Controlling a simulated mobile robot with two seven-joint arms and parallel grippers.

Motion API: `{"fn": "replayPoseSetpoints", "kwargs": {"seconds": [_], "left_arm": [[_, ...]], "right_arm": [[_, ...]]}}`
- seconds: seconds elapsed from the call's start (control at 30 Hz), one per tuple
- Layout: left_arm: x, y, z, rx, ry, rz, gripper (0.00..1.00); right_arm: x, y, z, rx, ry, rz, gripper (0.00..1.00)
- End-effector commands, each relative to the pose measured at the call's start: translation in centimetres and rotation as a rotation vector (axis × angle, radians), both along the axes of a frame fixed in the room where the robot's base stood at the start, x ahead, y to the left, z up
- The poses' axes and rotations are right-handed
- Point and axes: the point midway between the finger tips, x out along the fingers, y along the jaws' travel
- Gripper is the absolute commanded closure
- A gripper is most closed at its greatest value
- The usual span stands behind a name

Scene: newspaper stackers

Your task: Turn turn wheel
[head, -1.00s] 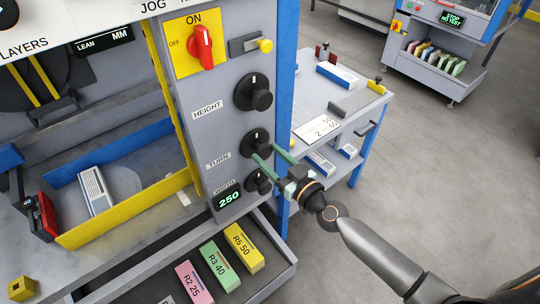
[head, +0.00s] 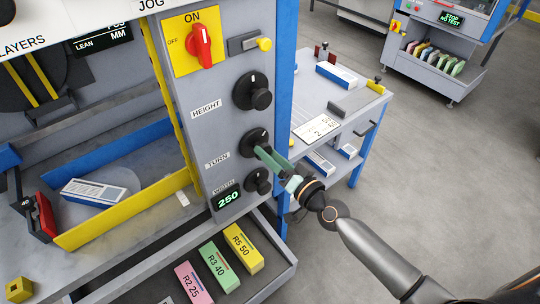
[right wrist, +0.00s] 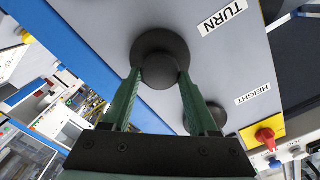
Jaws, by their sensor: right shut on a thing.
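The turn wheel (head: 251,139) is a black round knob beside the TURN label (head: 217,160), the middle one of three knobs on the grey panel. My right gripper (head: 263,153) has its green fingers closed on this wheel's hub. In the right wrist view the fingers (right wrist: 160,78) stand on either side of the dark hub (right wrist: 160,68), with the wheel's disc (right wrist: 152,43) behind it. A white and blue paper bundle (head: 95,191) lies skewed on a round plate (head: 125,180) in the tray. My left gripper is not in view.
The HEIGHT knob (head: 252,89) is above the wheel and the WIDTH knob (head: 257,181) close below. A red switch (head: 201,46) is on the yellow plate above. Coloured blocks (head: 220,266) lie in the drawer below. Free floor (head: 420,170) lies to the right.

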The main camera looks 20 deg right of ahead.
Motion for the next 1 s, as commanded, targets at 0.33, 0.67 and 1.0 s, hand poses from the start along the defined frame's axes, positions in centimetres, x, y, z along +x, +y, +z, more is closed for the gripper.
{"fn": "replayPoseSetpoints", "kwargs": {"seconds": [0.33,0.67,1.0], "left_arm": [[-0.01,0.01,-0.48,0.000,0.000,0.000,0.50],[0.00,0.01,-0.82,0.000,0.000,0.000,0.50],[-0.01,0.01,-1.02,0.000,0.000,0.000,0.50]], "right_arm": [[0.03,-0.11,-0.17,0.311,0.111,-0.001,0.96],[0.03,-0.18,-0.34,0.607,0.221,-0.002,0.96],[0.05,-0.18,-0.47,0.912,0.331,-0.002,0.96]]}}
